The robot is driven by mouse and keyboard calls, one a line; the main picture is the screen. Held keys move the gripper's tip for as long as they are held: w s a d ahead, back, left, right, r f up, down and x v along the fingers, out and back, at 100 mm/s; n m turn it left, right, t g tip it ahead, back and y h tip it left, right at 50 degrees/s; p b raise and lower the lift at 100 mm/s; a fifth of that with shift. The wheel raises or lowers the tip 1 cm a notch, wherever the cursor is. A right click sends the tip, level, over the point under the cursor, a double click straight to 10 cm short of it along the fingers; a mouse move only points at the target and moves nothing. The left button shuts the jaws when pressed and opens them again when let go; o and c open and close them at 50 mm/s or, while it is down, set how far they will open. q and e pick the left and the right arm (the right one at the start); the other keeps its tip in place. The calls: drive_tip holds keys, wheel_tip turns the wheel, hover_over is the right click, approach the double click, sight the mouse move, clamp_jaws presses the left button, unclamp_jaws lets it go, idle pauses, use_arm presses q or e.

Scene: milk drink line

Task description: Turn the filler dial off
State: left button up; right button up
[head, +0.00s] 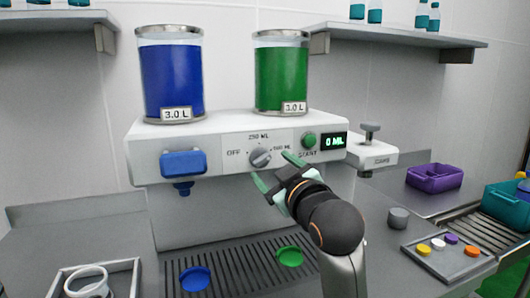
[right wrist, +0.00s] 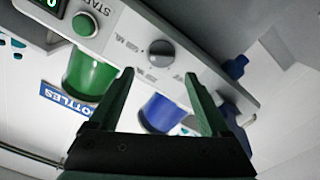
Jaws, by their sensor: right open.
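The filler dial (head: 261,157) is a round grey knob on the white front panel of the filler (head: 225,150). OFF is printed to its left, 250 ML above and 500 ML to its right; I cannot tell surely which mark it points at. My right gripper (head: 272,170) is open and empty, its green fingers reaching toward the panel just below and right of the dial. In the right wrist view the dial (right wrist: 161,51) shows beyond the gap between the fingertips (right wrist: 159,73), apart from them. My left gripper is not in view.
A green START button (head: 309,140) and a display reading 0 ML (head: 334,142) sit right of the dial. A blue nozzle block (head: 183,163) is at the left. Blue (head: 171,80) and green (head: 282,78) tanks stand on top. Blue and green lids lie on the grate below.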

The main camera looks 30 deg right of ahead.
sight(262, 160)
drive_tip(key=x, duration=0.4)
drive_tip(key=shift+a+f, duration=0.1)
drive_tip(key=shift+w, duration=0.5)
drive_tip(key=shift+c, duration=0.3)
clamp_jaws()
